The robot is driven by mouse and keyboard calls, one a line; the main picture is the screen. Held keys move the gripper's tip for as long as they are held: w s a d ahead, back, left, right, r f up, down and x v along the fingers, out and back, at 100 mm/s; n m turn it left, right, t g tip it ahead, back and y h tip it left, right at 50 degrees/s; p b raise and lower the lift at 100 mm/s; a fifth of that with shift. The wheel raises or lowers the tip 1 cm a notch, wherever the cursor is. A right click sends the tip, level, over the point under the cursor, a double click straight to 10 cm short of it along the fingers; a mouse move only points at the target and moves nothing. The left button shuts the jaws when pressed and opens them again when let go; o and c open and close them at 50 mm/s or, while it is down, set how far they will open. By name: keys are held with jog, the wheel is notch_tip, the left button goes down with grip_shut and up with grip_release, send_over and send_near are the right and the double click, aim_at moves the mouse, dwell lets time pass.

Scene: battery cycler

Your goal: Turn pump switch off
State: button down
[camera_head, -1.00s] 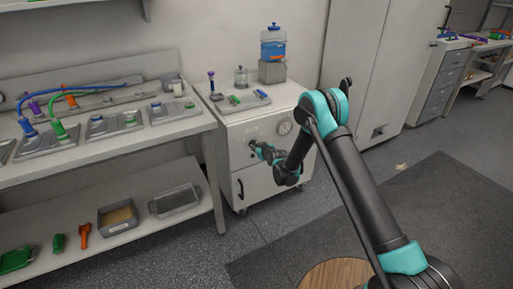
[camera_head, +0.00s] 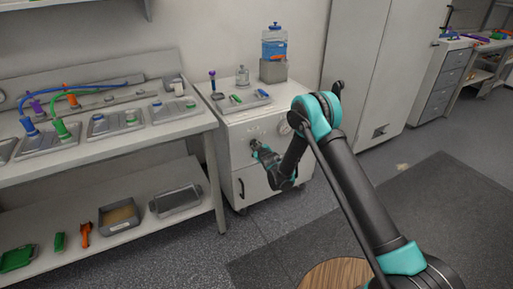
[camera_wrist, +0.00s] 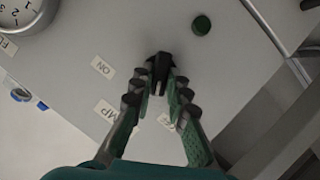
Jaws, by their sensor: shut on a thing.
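The pump switch (camera_wrist: 160,64) is a black rotary knob on the light grey cabinet front in the wrist view. My gripper (camera_wrist: 156,84) has its two green fingers on either side of the knob, with the fingertips closed on it. An "ON" label (camera_wrist: 103,67) lies to the left of the knob, and a partly hidden label ending in "MP" (camera_wrist: 104,111) sits below it. Another label (camera_wrist: 166,122) is mostly covered by the right finger. In the head view my gripper (camera_head: 255,147) is at the cabinet front, and it hides the switch.
A workbench (camera_head: 110,148) stands left. Floor at right is clear.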

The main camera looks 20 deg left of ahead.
jog(key=c, duration=1.5)
grip_release()
jog(key=v, duration=0.7)
jog(key=shift+s+d, duration=0.15)
jog(key=shift+s, duration=0.1)
